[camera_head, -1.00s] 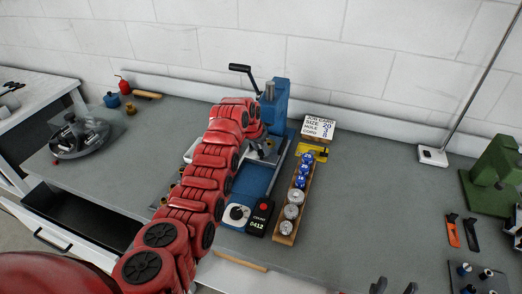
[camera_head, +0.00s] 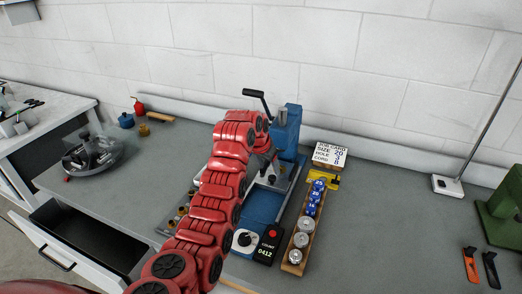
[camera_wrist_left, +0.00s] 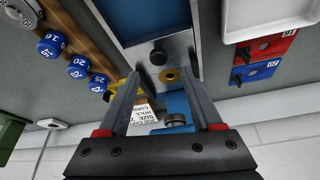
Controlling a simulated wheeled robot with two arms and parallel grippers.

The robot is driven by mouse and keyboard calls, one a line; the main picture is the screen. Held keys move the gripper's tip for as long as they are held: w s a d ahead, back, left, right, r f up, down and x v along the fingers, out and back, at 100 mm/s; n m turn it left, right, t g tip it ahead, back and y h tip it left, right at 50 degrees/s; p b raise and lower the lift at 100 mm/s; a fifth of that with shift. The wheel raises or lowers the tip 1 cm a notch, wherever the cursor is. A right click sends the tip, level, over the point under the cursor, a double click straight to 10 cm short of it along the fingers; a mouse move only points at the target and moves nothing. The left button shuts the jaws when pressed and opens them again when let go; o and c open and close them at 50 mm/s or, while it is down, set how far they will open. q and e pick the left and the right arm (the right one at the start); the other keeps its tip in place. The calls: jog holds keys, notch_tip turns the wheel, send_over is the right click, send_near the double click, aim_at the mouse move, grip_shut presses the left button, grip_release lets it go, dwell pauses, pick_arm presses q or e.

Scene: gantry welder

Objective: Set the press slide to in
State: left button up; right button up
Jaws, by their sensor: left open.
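The blue press (camera_head: 287,132) stands at the back of the bench with a black-handled lever (camera_head: 258,97) at its upper left. Its slide, a blue bed in a grey frame (camera_head: 262,206), runs toward the front. In the left wrist view, a small black knob (camera_wrist_left: 158,56) sits on the slide's metal end plate, with a brass ring (camera_wrist_left: 169,75) beside it.
A wooden rack (camera_head: 296,256) of blue and silver dies stands right of the slide. A job card (camera_head: 331,155) stands behind it. An open drawer (camera_head: 90,240) juts out at left.

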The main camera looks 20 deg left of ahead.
pick_arm(q)
jog(key=p+v, duration=0.1)
jog(key=v, duration=1.1)
jog(key=shift+s, duration=0.1)
